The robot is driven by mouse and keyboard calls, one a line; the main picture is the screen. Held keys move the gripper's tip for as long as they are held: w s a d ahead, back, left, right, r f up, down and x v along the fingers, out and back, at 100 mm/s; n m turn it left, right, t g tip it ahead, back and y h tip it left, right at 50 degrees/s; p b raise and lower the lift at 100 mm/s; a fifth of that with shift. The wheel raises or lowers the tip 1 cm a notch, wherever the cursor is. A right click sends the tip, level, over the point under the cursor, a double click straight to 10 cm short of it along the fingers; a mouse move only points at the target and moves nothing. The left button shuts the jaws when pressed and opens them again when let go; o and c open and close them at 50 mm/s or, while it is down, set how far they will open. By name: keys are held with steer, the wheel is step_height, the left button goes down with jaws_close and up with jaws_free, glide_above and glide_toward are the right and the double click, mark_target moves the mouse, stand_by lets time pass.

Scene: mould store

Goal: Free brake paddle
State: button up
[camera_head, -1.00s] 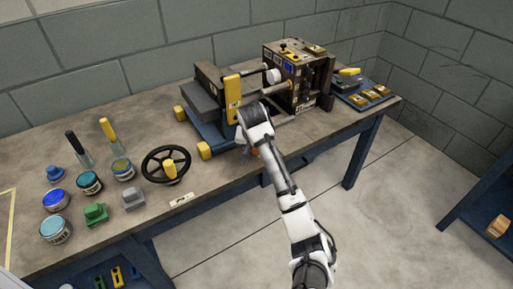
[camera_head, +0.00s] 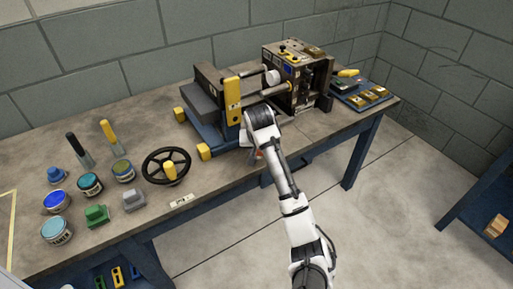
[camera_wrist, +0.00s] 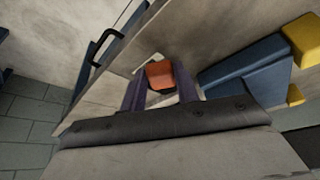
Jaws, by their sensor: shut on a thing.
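An orange-red block (camera_wrist: 160,74), which looks like the brake paddle, sits between the two fingers of my gripper (camera_wrist: 158,88) in the wrist view. The fingers are shut on it, one on each side. In the head view a small orange-red patch (camera_head: 258,154) shows beside my wrist, at the front edge of the workbench (camera_head: 225,182). My wrist hides most of the gripper there. What the paddle is fixed to is hidden.
A machine with a blue base (camera_head: 206,133) and yellow upright (camera_head: 232,98) stands just behind my wrist. A black handwheel (camera_head: 148,166) with a yellow knob is to its left. Several tins and tools fill the bench's left end. A blue tray (camera_head: 354,100) lies at the right.

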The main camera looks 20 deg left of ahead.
steer(key=d+n+p, duration=0.1)
steer(key=w+n+y, duration=0.1)
steer(key=n, duration=0.1)
steer(key=shift+d+r+g+p, duration=0.1)
steer(key=shift+d+g+p, duration=0.3)
steer(key=n, duration=0.2)
steer(key=w+d+n+g+y+p, duration=0.1)
steer(key=n, duration=0.1)
steer(key=shift+w+d, duration=0.2)
steer(key=w+n, duration=0.1)
steer(key=w+n+g, duration=0.1)
steer(key=n, duration=0.1)
steer(key=shift+d+n+y, duration=0.3)
steer(key=shift+d+y, duration=0.1)
steer(key=shift+w+d+n+g+b, duration=0.1)
steer(key=shift+w+n+g+b, duration=0.4)
steer(key=shift+n, duration=0.45)
steer(key=shift+w+n+g+b, duration=0.35)
steer(key=shift+w+n+g, duration=0.1)
steer(key=shift+n, duration=0.5)
steer(key=o, duration=1)
